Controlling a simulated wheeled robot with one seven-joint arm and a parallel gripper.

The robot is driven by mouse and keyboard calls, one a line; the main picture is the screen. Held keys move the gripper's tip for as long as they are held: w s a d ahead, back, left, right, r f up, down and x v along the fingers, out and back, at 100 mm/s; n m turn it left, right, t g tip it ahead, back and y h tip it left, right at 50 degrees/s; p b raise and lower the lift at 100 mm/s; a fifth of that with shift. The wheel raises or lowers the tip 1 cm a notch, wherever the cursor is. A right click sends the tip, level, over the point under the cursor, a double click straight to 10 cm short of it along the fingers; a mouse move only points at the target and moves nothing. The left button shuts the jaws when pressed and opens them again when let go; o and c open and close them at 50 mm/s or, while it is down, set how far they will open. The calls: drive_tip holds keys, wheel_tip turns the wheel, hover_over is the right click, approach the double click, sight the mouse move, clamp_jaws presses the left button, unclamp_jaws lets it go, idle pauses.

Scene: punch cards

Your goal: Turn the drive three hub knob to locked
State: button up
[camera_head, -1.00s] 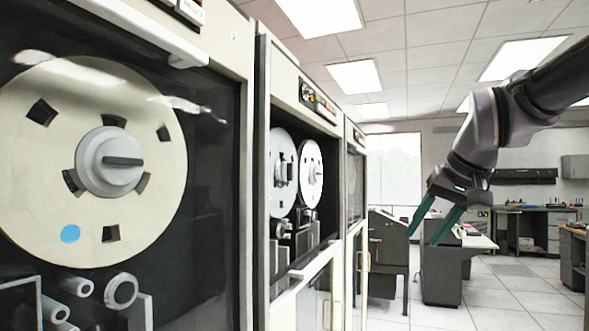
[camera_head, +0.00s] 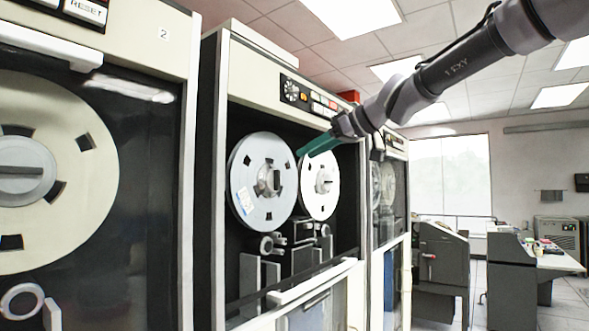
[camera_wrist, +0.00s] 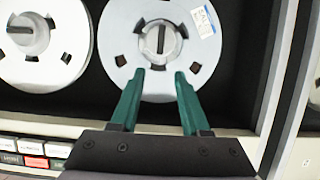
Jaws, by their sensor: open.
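The cabinet to the right of the one marked 2 holds two reels; I cannot read a number on it. Its left reel (camera_head: 247,165), with a paper label, has a grey hub knob (camera_head: 268,181). In the wrist view this knob (camera_wrist: 160,40) shows a dark bar standing about upright in the picture. My gripper (camera_head: 299,153) is open and empty in front of the cabinet's upper part. In the wrist view the fingertips (camera_wrist: 159,75) overlap the lower part of the labelled reel, below the knob, with no visible contact.
The other reel (camera_head: 320,187) has its own hub knob (camera_wrist: 28,34), whose bar lies across. A button row (camera_head: 322,102) runs above the reels. The cabinet's side frame (camera_wrist: 284,80) stands close by. A ledge (camera_head: 312,281) juts out below.

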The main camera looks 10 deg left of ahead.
sight(276, 180)
drive_tip(key=x, duration=0.9)
drive_tip(key=shift+a, duration=0.2)
drive_tip(key=shift+w+f, duration=0.1)
drive_tip(key=shift+f, duration=0.05)
clamp_jaws()
